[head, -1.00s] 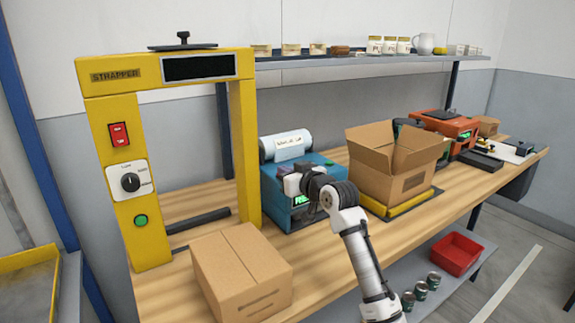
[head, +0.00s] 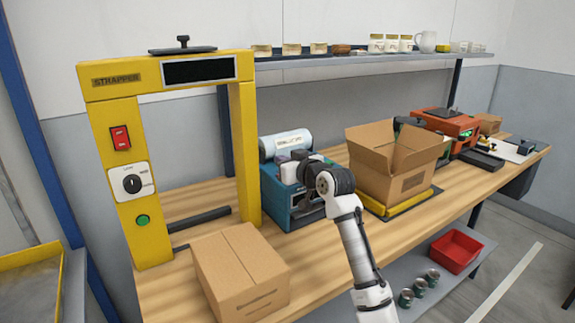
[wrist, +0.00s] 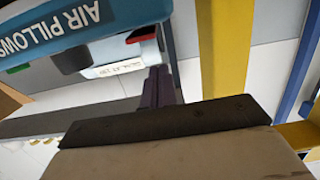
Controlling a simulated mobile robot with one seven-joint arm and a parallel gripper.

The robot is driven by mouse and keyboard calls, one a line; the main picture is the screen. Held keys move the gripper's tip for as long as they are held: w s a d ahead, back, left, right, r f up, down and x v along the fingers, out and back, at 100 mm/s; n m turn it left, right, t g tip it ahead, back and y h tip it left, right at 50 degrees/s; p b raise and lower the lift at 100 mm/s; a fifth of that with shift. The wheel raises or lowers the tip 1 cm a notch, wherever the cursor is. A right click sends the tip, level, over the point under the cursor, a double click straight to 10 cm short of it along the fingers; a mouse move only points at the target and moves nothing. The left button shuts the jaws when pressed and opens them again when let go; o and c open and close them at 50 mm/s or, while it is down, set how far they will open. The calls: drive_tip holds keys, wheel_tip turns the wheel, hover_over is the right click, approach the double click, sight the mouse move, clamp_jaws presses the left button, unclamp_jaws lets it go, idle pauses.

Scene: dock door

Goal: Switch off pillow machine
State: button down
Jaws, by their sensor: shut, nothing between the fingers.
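The pillow machine (head: 278,196) is a teal box with a white film roll (head: 285,143) on top, standing on the bench behind my arm. Its front is largely covered by my arm in the head view. The wrist view shows its teal panel (wrist: 80,22) lettered "AIR PILLOWS", upside down, with dark knob-like parts and a small red part (wrist: 146,34), possibly a switch. My gripper (wrist: 158,78) shows as purple fingers, shut and empty, close to the red part; contact cannot be judged. It also shows partly at the machine in the head view (head: 300,155).
A yellow strapper frame (head: 246,150) stands left of the machine, with its own red switch (head: 120,138). A closed carton (head: 240,270) lies in front. An open carton (head: 385,170) stands right of my arm. A shelf (head: 370,62) runs above.

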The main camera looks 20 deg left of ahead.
drive_tip(key=shift+s+d+r+b, duration=0.2)
drive_tip(key=shift+s+d+b, duration=0.1)
drive_tip(key=shift+d+b, duration=0.25)
drive_tip(key=shift+s+d+r+b, duration=0.25)
drive_tip(key=shift+d+b, duration=0.15)
drive_tip(key=shift+b, duration=0.1)
drive_tip(key=s+d+r+b, duration=0.2)
drive_tip(key=s+d+r, duration=0.1)
drive_tip(key=s+d, duration=0.1)
drive_tip(key=shift+s+d, duration=0.3)
drive_tip(key=shift+d, duration=0.45)
